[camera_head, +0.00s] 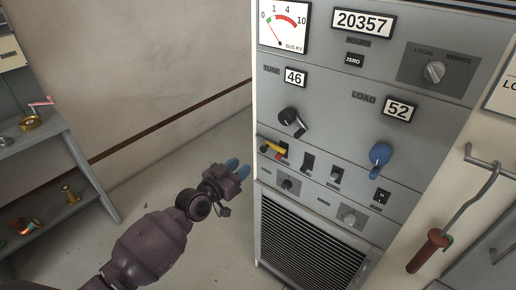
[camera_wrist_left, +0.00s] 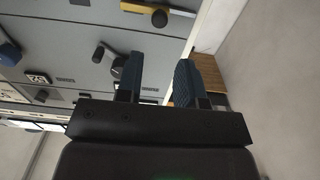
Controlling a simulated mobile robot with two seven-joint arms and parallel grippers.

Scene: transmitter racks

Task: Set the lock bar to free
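A yellow bar (camera_head: 271,146) sits low on the left edge of the grey panel, with a small red part by it; I take it for the lock bar, but its label is too small to read. It also shows at the top of the left wrist view (camera_wrist_left: 138,8), with a dark round end. My left gripper (camera_head: 238,168) is open and empty, its blue fingertips just left of the panel and apart from the bar. In the left wrist view its two fingers (camera_wrist_left: 163,85) stand apart with nothing between them. My right gripper is out of view.
Above the bar is a black crank (camera_head: 291,118) under the TUNE counter; a blue knob (camera_head: 380,155) is under LOAD. Small switches lie beside the bar, with a vent grille (camera_head: 305,240) below. A shelf (camera_head: 40,150) stands left; a red-handled hook (camera_head: 430,250) hangs right.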

